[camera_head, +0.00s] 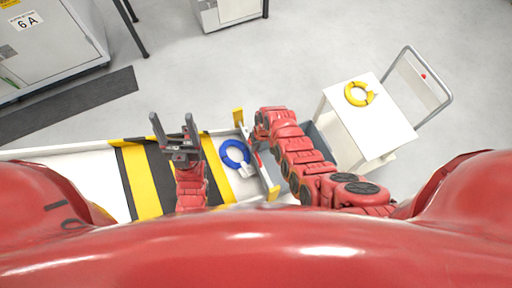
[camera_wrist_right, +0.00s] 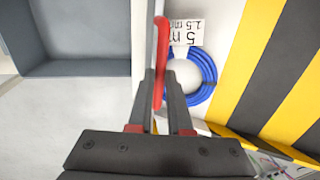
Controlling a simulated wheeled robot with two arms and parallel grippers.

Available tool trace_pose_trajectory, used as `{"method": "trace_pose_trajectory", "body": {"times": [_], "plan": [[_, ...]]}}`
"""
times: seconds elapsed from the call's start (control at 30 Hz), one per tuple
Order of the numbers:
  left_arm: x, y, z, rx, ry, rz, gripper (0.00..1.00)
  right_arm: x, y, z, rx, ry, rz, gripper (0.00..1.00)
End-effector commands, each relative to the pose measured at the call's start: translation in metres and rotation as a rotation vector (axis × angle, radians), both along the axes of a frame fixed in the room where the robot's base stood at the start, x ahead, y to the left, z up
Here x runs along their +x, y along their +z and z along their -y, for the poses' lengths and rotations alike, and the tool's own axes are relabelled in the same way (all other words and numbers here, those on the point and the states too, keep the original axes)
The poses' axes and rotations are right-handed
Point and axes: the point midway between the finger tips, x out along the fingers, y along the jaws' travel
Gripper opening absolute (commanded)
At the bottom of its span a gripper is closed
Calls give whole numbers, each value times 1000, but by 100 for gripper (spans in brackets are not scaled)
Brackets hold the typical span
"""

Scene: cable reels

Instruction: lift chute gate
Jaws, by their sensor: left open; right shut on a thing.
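The chute (camera_head: 90,170) runs along the near side, with black and yellow stripes across it. A blue cable coil (camera_head: 224,149) lies at its right end, and it also shows in the right wrist view (camera_wrist_right: 208,75). The chute gate stands between yellow posts (camera_head: 238,117); my right arm partly hides it. Its red handle (camera_wrist_right: 161,50) shows in the right wrist view. My right gripper (camera_wrist_right: 161,85) is shut on this handle, with a finger on each side. My left gripper (camera_head: 174,128) is open and empty above the striped part, left of the coil.
A grey bin (camera_wrist_right: 80,68) sits just beyond the gate. A white cart (camera_head: 350,125) carrying a yellow coil (camera_head: 349,95) stands at the right. A grey cabinet (camera_head: 55,45) stands at the far left. The floor (camera_head: 190,80) between is clear.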

Motion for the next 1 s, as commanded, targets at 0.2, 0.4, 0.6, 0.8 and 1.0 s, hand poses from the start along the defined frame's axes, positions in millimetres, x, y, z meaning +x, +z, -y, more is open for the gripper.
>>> {"method": "trace_pose_trajectory", "body": {"times": [0.2,0.4,0.6,0.8,1.0], "plan": [[0,34,0,0,0,0,72,2,52,0,0,0,7,0],[0,44,0,0,0,0,72,2,81,0,-1,0,6,0],[0,45,0,0,0,0,72,1,86,0,0,0,2,0],[0,44,0,0,0,0,72,2,87,0,0,0,3,0],[0,44,0,0,0,0,72,1,86,0,0,1,2,47]]}}
